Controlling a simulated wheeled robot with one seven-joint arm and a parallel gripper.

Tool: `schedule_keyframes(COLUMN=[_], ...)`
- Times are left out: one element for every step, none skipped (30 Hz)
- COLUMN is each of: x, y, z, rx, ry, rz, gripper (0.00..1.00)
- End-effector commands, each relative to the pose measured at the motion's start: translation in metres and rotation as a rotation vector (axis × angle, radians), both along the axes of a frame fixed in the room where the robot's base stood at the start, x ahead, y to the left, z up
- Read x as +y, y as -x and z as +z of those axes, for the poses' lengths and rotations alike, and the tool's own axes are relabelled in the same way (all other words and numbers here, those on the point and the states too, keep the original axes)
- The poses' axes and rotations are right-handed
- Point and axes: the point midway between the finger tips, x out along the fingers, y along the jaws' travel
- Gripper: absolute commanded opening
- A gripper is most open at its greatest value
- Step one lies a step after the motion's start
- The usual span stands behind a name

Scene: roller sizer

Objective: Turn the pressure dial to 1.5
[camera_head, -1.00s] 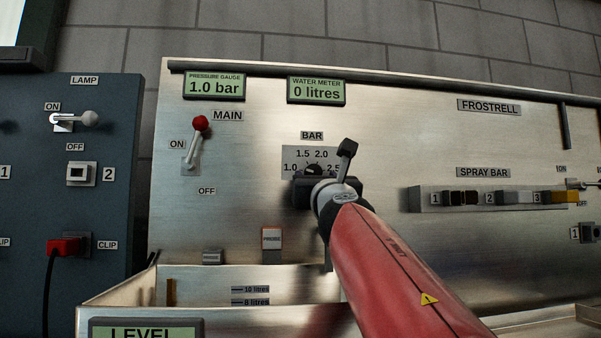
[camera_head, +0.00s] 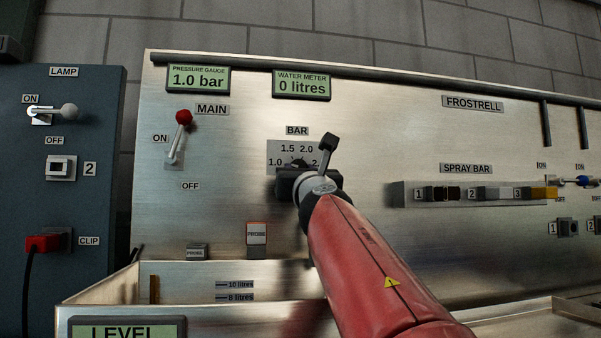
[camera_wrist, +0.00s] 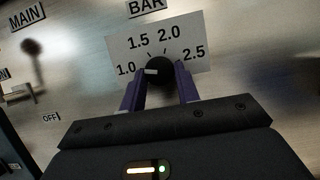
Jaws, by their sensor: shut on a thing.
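The pressure dial (camera_wrist: 158,71) is a black knob on a light scale plate (camera_wrist: 188,31) marked 1.0, 1.5, 2.0 and 2.5 under the BAR label. In the wrist view its white pointer mark points left, towards 1.0. My gripper (camera_wrist: 160,88) is shut on the dial, with one purple finger at each side of it. In the head view my gripper (camera_head: 300,170) covers most of the dial and part of the scale. The pressure gauge (camera_head: 198,79) reads 1.0 bar.
The MAIN lever (camera_head: 179,135) with a red knob is left of the dial, tilted up near ON. The water meter (camera_head: 302,85) reads 0 litres. Spray bar switches (camera_head: 485,194) sit to the right. A metal trough (camera_head: 205,270) stands below.

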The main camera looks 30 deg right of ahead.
Motion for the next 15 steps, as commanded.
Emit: schedule_keyframes(x=[0.0000, 0.0001, 0.0004, 0.0007, 0.0013, 0.0017, 0.0017, 0.0020, 0.0021, 0.0022, 0.0023, 0.0029, 0.0033, 0.0036, 0.0037], y=[0.0000, 0.0000, 0.0000, -0.0001, -0.0003, -0.0005, -0.0006, -0.0006, -0.0008, -0.0009, -0.0009, -0.0011, -0.0012, -0.0014, -0.0013], z=[0.0003, 0.0004, 0.0005, 0.0006, 0.0007, 0.0009, 0.0009, 0.0009, 0.0010, 0.0010, 0.0011, 0.0011, 0.0013, 0.0014, 0.0015], rx=[-0.003, -0.005, -0.008, -0.012, -0.015, -0.020, -0.025, -0.030, -0.038, -0.044, -0.050, -0.059, -0.067, -0.074, -0.084], ry=[-0.009, -0.017, -0.028, -0.041, -0.054, -0.073, -0.090, -0.107, -0.135, -0.157, -0.179, -0.211, -0.236, -0.263, -0.297], rz=[0.000, 0.000, -0.001, 0.001, 0.001, 0.002, 0.001, 0.002, 0.001, 0.001, 0.000, 0.001, 0.000, 0.002, 0.000], gripper=[0.09, 0.09, 0.09, 0.09, 0.09, 0.09, 0.09, 0.09, 0.09, 0.09, 0.09, 0.09, 0.09, 0.09, 0.09])
